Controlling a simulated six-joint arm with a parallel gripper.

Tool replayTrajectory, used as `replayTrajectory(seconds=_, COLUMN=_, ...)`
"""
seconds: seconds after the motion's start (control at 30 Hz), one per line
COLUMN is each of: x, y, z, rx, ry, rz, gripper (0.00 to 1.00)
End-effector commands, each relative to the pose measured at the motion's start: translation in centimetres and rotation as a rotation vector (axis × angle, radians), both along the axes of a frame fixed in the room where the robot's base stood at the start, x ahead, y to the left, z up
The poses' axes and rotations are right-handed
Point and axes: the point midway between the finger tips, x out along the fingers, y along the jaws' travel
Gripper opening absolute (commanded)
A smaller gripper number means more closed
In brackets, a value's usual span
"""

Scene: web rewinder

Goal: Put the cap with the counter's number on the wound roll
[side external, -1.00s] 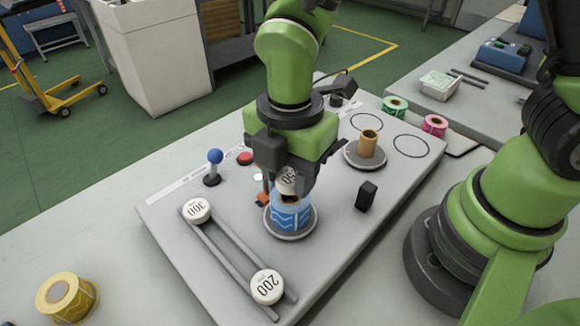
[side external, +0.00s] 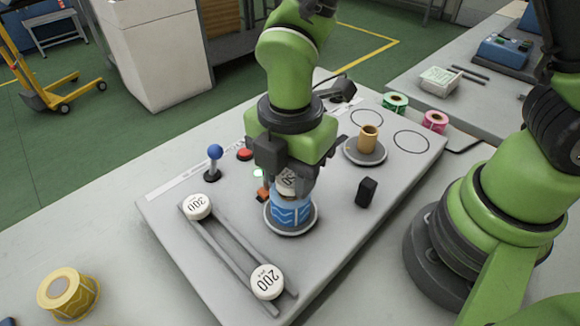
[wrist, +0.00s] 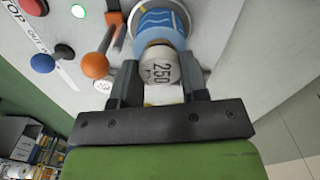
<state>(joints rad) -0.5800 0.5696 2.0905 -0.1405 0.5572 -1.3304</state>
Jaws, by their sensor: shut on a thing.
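My gripper (side external: 287,180) is shut on a white cap (side external: 286,182). The wrist view shows the cap (wrist: 159,68) between the fingertips, with "250" on its face. The wound roll (side external: 291,210), blue with a white wave pattern, stands upright on a round grey plate (side external: 313,218). The held cap is right at the top of the roll in the side view. Whether it touches the roll's core is hard to tell. The roll also shows beyond the cap in the wrist view (wrist: 160,20). No counter reading is legible.
Two rails hold a "200" cap (side external: 267,282) at the near end and another cap (side external: 197,207), number unclear, at the far end. A tan core (side external: 368,138) stands on another plate. A blue-knobbed lever (side external: 215,153), red button (side external: 245,154) and black block (side external: 366,192) are nearby.

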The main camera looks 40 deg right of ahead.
Motion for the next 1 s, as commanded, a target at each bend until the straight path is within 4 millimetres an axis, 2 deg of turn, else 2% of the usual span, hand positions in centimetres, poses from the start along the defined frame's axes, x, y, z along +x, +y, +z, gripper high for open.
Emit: replayTrajectory(seconds=1.0, x=0.00, y=0.00, z=-0.81, rx=0.000, ry=0.000, rz=0.000, gripper=0.23)
